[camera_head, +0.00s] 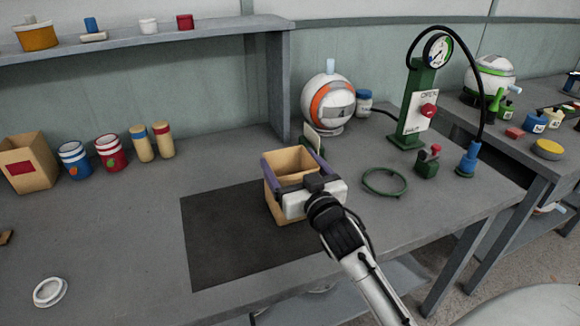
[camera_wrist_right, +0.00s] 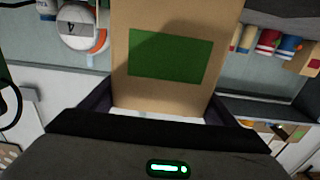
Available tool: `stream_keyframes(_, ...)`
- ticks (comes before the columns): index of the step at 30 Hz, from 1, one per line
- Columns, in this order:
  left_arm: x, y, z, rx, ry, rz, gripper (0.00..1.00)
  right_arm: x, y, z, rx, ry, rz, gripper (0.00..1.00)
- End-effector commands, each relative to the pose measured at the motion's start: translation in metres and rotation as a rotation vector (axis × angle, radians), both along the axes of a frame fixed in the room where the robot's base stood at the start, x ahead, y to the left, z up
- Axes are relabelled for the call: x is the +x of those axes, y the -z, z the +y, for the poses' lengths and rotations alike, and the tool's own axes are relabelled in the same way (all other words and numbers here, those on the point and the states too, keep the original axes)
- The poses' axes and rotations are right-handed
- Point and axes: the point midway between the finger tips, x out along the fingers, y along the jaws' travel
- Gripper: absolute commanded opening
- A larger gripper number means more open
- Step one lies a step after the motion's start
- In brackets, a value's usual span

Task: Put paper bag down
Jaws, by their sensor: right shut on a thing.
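The paper bag (camera_head: 287,203) is brown, open at the top and upright over the right part of the dark mat (camera_head: 215,262). My right gripper (camera_head: 294,164) has its fingers on both sides of the bag near its top and is shut on it. The right wrist view shows the bag's side (camera_wrist_right: 160,90) with a green label, between the fingers. Whether its base touches the mat is hard to tell. My left gripper is not in view.
Another brown bag (camera_head: 27,163) with a red label, two cans and two tan bottles stand at the left back. A white ball with an orange ring (camera_head: 328,104), a green gauge stand (camera_head: 415,105) and a green ring (camera_head: 385,182) are to the right. A white lid (camera_head: 50,291) lies front left.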

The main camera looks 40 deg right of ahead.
Motion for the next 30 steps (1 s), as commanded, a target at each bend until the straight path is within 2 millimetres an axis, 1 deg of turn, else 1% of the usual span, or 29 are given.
stream_keyframes(2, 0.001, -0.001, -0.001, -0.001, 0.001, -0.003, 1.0, 0.0, 0.003, 0.0, 0.001, 0.0, -0.002, 0.5)
stream_keyframes(7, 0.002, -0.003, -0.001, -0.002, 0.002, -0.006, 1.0, 0.0, 0.002, 0.0, 0.0, 0.0, -0.002, 0.5)
stream_keyframes(8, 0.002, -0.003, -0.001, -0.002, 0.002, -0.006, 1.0, 0.0, 0.003, 0.0, 0.0, 0.0, -0.001, 0.86)
stream_keyframes(10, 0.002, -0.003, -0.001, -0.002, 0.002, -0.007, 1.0, 0.0, 0.003, 0.0, 0.0, 0.0, -0.001, 0.98)
stream_keyframes(11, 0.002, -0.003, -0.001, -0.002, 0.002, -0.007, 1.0, 0.0, 0.003, 0.0, 0.0, 0.0, -0.001, 1.0)
stream_keyframes(17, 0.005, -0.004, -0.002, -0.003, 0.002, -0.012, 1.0, 0.0, 0.003, 0.0, 0.0, 0.0, -0.001, 1.0)
stream_keyframes(20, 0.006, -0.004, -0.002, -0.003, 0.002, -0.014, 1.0, -0.005, 0.004, 0.002, 0.0, -0.001, 0.001, 1.0)
stream_keyframes(23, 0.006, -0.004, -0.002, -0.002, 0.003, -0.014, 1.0, -0.018, 0.005, 0.005, 0.0, -0.001, 0.002, 1.0)
stream_keyframes(30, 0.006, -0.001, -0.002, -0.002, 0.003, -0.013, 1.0, -0.068, 0.005, 0.017, 0.002, 0.0, 0.004, 1.0)
